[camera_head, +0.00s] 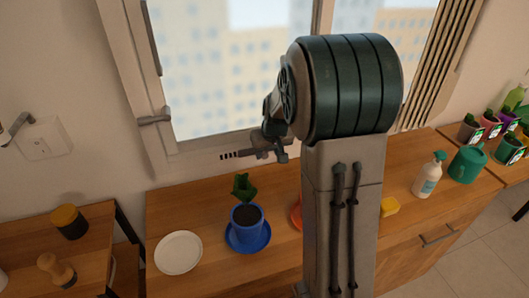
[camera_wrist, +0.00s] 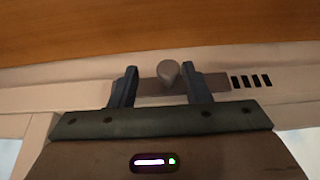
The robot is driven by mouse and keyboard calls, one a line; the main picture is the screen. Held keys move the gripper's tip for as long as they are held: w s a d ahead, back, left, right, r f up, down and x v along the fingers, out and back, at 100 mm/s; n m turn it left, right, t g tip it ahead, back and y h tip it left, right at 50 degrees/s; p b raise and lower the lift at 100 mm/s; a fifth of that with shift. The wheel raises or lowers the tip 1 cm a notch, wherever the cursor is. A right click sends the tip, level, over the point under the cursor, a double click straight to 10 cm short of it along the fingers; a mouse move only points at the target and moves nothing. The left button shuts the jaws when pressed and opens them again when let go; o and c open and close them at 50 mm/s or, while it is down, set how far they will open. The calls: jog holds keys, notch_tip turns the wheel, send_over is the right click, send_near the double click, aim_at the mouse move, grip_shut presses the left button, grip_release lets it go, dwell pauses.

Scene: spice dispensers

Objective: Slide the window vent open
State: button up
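The window vent is a narrow strip on the lower window frame. Its dark slots (camera_head: 231,155) show left of my gripper (camera_head: 277,150) in the head view. In the wrist view the slots (camera_wrist: 251,81) lie right of the fingers, beside a grey-brown slider plate (camera_wrist: 139,86). A round grey knob (camera_wrist: 168,73) stands out from the plate. My gripper (camera_wrist: 159,70) is open, with one finger on each side of the knob. The knob sits nearer the right finger, and a gap shows on the left. I cannot tell whether the right finger touches it.
Below the window, the wooden counter (camera_head: 190,210) bears a plant in a blue pot (camera_head: 247,222), a white plate (camera_head: 178,252), a yellow sponge (camera_head: 389,206), a soap bottle (camera_head: 428,177) and a green watering can (camera_head: 467,164). A window handle (camera_head: 154,117) is at the left.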

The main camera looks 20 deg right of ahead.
jog(key=shift+a, duration=0.2)
jog(key=v, duration=1.4)
jog(key=shift+s+f, duration=0.1)
jog(key=s+a+f, duration=0.2)
jog(key=s+a, duration=0.1)
jog(key=s, duration=0.7)
jog(key=s+a+f+g, duration=0.1)
jog(key=s+a+f, duration=0.2)
jog(key=s, duration=0.8)
jog(key=shift+a+g+p, duration=0.3)
jog(key=shift+a, duration=0.1)
jog(key=shift+w, duration=0.1)
